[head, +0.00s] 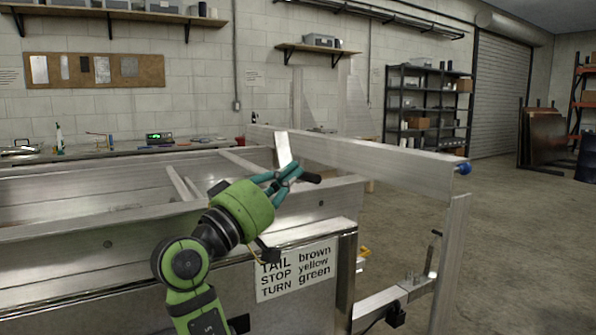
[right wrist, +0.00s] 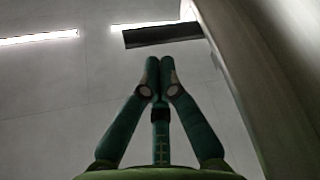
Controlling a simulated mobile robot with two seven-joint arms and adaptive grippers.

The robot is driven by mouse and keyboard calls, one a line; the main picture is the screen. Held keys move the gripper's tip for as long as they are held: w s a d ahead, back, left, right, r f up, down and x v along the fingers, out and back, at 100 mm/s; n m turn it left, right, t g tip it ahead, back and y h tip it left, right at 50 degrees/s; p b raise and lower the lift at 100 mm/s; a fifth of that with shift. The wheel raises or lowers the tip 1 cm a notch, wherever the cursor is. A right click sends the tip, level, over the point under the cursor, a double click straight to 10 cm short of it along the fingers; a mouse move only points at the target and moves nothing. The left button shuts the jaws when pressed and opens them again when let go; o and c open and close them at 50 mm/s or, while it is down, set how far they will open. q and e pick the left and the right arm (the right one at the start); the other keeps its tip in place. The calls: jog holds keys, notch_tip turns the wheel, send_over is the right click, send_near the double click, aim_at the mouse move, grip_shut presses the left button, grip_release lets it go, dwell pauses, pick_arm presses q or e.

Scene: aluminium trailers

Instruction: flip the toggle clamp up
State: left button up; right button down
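My right gripper (head: 298,169) has teal fingers and is over the near corner of the aluminium trailer. In the right wrist view its fingertips (right wrist: 160,62) meet with nothing visible between them. A black grip (head: 312,178), which looks like the toggle clamp's handle, sticks out to the right just past the fingertips. A dark bar, likely the same handle (right wrist: 162,36), shows beyond the fingertips in the right wrist view, with a visible gap. The clamp's body is hidden behind my gripper. My left gripper is out of view.
A bare metal plate (head: 283,150) stands up behind my gripper. A wiring label (head: 296,270) is on the trailer's front. A small upright lever (head: 433,250) is at lower right. Open floor lies beyond.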

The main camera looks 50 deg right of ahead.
jog(key=a, duration=1)
jog(key=shift+a, duration=0.3)
jog(key=shift+r, duration=0.1)
